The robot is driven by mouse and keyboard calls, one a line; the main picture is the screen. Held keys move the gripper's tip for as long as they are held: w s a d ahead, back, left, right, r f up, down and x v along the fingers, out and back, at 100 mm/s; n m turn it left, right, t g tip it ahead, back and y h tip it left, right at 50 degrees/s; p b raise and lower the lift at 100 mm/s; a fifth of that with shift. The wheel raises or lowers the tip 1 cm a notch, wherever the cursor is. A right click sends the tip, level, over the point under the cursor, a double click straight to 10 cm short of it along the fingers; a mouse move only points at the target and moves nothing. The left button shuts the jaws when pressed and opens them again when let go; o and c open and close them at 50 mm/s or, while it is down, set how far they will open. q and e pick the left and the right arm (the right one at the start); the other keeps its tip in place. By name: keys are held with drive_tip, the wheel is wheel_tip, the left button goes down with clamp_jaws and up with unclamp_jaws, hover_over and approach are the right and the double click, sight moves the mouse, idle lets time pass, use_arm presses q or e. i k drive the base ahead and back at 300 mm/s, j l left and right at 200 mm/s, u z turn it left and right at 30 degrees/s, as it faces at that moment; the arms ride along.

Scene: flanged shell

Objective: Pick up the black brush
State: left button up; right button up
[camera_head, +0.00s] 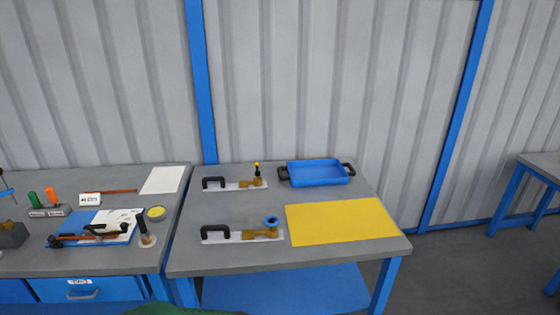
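No object is clearly recognisable as a black brush at this size. A dark upright stick (142,224) stands in a small pale round holder (147,241) near the right edge of the left table; it may be a brush. A black curved handle-like item (104,233) lies over a blue board (70,239) with white papers on the same table. Neither of my grippers is in view.
The right table (350,258) holds a yellow sheet (340,221), a blue tray with black handles (318,173) and two white plates with black handles (243,236) (234,184). The left table (30,262) has a white sheet (162,180), colored handles and a yellow round item (156,212).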

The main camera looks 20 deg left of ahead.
sight(146, 239)
drive_tip(key=u, duration=1.8)
drive_tip(key=i+l+u, duration=0.2)
drive_tip(key=i+j, duration=0.05)
drive_tip(key=i, duration=0.05)
